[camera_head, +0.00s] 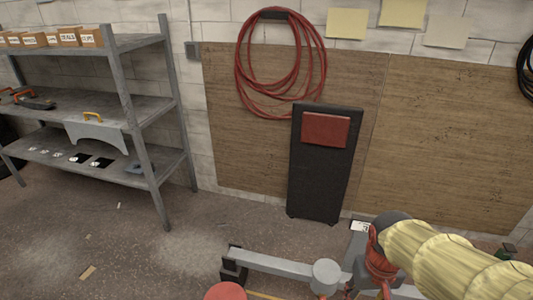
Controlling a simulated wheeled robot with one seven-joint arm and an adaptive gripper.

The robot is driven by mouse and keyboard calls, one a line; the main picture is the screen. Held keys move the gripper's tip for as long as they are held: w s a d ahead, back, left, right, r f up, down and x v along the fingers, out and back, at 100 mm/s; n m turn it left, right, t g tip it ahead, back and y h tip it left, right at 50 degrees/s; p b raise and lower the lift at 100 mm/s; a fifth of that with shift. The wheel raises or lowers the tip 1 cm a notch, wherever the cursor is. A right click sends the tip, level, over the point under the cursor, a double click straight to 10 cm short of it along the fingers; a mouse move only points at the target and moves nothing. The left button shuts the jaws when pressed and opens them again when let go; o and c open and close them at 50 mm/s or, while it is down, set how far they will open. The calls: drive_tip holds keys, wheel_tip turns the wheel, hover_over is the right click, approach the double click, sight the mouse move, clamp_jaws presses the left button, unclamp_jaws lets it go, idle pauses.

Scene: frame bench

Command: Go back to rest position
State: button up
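A yellow ribbed sleeve (440,260), which looks like part of my arm, enters from the lower right and ends in a dark rounded cap. No gripper fingers can be made out, and whether anything is held cannot be seen. A grey metal bar frame (270,263) with a dark end block runs along the bottom of the picture. The sleeve and the picture's lower edge hide part of it.
A grey shelf unit (130,108) with labelled boxes stands at left. A black upright panel (308,185) with a red patch leans near the plywood-covered wall. A red hose coil (282,65) hangs above. Open floor (150,255) lies at lower left.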

drive_tip(key=s+a+r+t, duration=0.2)
drive_tip(key=r, duration=0.4)
drive_tip(key=s+a+r+t, duration=0.1)
drive_tip(key=a+r+t, duration=0.1)
drive_tip(key=r, duration=0.4)
drive_tip(key=shift+s+a+n+t+y, duration=0.3)
drive_tip(key=shift+s+n+t, duration=0.1)
drive_tip(key=shift+t, duration=0.2)
